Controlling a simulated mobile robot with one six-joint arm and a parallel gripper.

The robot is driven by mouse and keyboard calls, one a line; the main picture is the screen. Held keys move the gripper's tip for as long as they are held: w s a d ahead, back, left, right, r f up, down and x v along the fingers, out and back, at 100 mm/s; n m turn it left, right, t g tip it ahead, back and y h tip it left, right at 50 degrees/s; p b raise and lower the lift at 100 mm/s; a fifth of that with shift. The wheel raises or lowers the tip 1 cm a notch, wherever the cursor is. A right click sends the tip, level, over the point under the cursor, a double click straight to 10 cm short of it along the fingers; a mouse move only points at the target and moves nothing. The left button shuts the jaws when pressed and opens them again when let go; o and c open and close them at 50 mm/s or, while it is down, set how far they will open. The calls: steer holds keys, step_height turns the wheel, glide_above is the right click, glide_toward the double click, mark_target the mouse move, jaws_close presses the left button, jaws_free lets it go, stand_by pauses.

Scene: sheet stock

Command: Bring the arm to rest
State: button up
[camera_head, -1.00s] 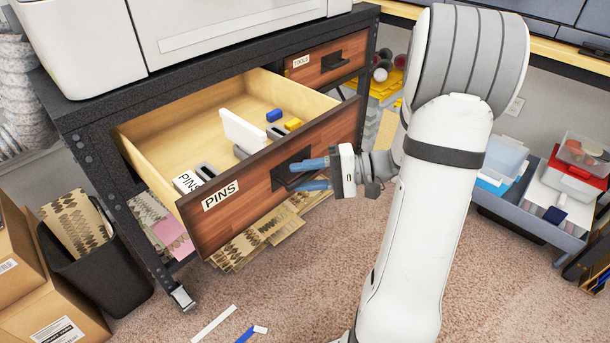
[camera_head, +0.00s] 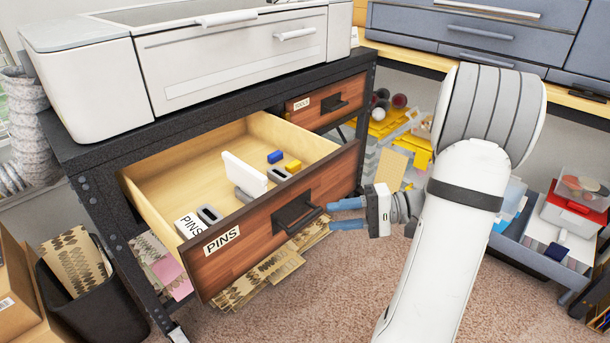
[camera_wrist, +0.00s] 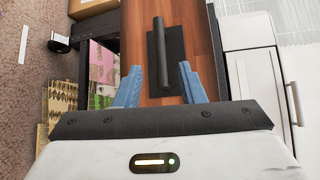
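My gripper (camera_head: 340,214) is open and empty, with its two blue fingers apart. It is just off the front of the open PINS drawer (camera_head: 230,254), to the right of the drawer's black handle (camera_head: 297,212). In the wrist view the handle (camera_wrist: 162,58) lies beyond and between the fingertips (camera_wrist: 160,72), with nothing between the fingers. The fingers look clear of the handle. My white arm stands at the right of the head view, partly covering the storage behind it.
The open drawer holds a white card (camera_head: 243,172), blue and yellow blocks and small boxes. The TOOLS drawer (camera_head: 328,98) is shut. A printer (camera_head: 230,58) sits on the black bench. A black bin (camera_head: 80,305) stands at left. Carpet (camera_head: 320,300) is bare in front.

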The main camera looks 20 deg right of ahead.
steer(key=shift+r, duration=0.1)
steer(key=s+a+r+n+g+h+p, duration=0.3)
steer(key=s+a+r+g+h+p, duration=0.35)
steer(key=a+r+p, duration=0.5)
steer(key=s+r+n+t+h+p, duration=0.1)
steer(key=s+r+t+h+p, duration=0.1)
steer(key=r+h+p, duration=0.2)
steer(key=s+r+n+t+h+p, duration=0.1)
steer(key=r+h+p, duration=0.4)
steer(key=r+p, duration=0.6)
step_height(320, 180, up, 3)
steer(key=shift+s+d+f+t, duration=0.15)
steer(key=shift+s+d+t, duration=0.3)
steer(key=shift+s, duration=0.45)
steer(key=shift+a, duration=0.1)
